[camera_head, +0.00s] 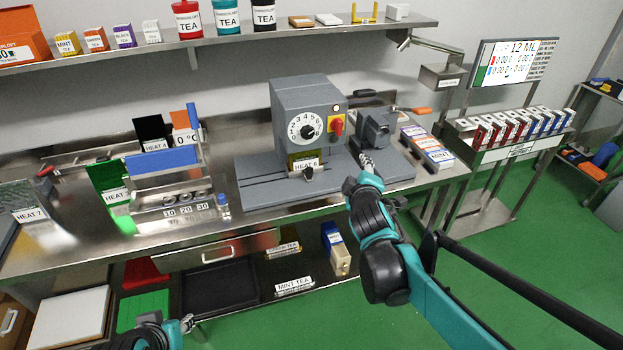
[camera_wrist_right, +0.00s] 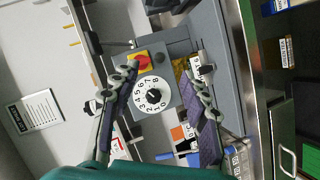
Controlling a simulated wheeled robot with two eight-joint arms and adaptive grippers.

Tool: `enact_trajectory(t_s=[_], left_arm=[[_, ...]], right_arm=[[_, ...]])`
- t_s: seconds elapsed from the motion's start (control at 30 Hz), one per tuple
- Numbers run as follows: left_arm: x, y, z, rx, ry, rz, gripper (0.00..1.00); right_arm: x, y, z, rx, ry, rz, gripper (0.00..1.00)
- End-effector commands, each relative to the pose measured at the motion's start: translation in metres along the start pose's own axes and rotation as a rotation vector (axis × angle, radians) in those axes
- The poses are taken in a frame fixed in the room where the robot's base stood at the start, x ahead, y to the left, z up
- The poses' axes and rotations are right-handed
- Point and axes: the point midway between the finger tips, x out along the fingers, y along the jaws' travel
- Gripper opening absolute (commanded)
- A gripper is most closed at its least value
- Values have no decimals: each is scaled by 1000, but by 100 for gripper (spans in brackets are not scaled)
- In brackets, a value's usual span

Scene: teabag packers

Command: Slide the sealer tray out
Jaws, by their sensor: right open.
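The grey sealer (camera_head: 307,105) stands on the bench with a white numbered dial and a red-and-yellow switch. A small yellowish tray (camera_head: 302,156) sits in its low front opening, with a "HEAT 6" label and a dark knob (camera_head: 308,174) at its front. In the right wrist view the knob (camera_wrist_right: 208,71) shows beside the right finger. My right gripper (camera_head: 367,160) is in front of the sealer's right side, apart from the knob. Its fingers are open and empty in the wrist view (camera_wrist_right: 160,85). My left gripper (camera_head: 187,323) is low at the bottom edge, its jaws unclear.
A dark grey clamp-like block (camera_head: 375,130) stands right of the sealer, with labelled tea boxes (camera_head: 427,147) beyond it. A steel stand with blue and green parts (camera_head: 170,185) is to the left. The bench front edge runs below the sealer.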

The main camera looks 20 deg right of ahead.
Motion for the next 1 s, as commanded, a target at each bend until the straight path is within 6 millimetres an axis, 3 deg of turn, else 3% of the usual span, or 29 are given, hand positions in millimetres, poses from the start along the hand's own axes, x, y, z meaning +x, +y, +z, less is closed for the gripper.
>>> enact_trajectory(t_s=[0.2, 0.33, 0.47, 0.6, 0.8, 1.0], left_arm=[[8, 0, 6, 0, 0, 0, 33], [12, 0, 9, 0, 0, 0, 33], [16, 0, 12, 0, 0, 0, 33], [20, 0, 14, 0, 0, 0, 33], [23, 0, 16, 0, 0, 0, 33], [25, 0, 18, 0, 0, 0, 33]], right_arm=[[78, 30, -22, -510, 115, 235, 45], [122, 21, -34, -881, 187, 377, 45], [160, -15, -39, -1253, 262, 504, 45], [191, -75, -32, -1611, 350, 616, 45], [211, -145, -14, -1921, 450, 710, 45], [221, -165, -15, -1997, 482, 734, 45]])
